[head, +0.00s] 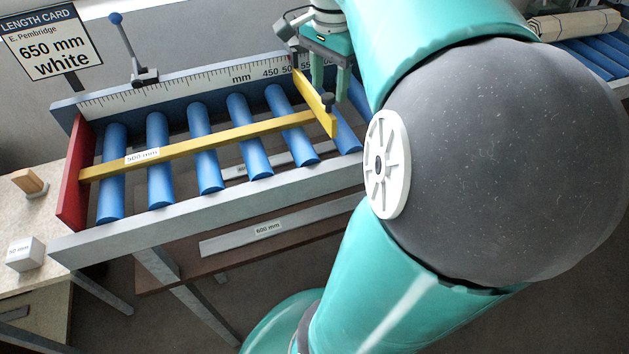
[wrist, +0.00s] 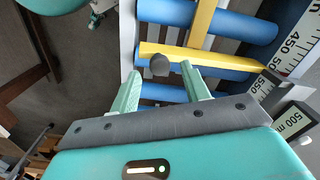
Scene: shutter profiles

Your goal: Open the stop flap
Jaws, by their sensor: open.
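The stop flap (head: 314,103) is a yellow plate standing across the blue roller track at the right end of a yellow 500 mm bar (head: 205,145). A dark round knob (head: 328,99) sits on the flap's right face. My gripper (head: 330,88) is open above the track beside the flap. In the wrist view the flap (wrist: 225,63) lies just ahead of my gripper (wrist: 160,75), and the knob (wrist: 160,65) shows between the two green fingertips. Nothing is gripped. Whether the fingers touch the knob or the flap cannot be told.
A red end plate (head: 75,173) closes the track's left end. A ruler strip (head: 170,93) runs along the back, with a blue-knobbed lever (head: 130,50) behind it. A 600 mm profile (head: 285,226) lies on the lower shelf. My arm hides much of the right side.

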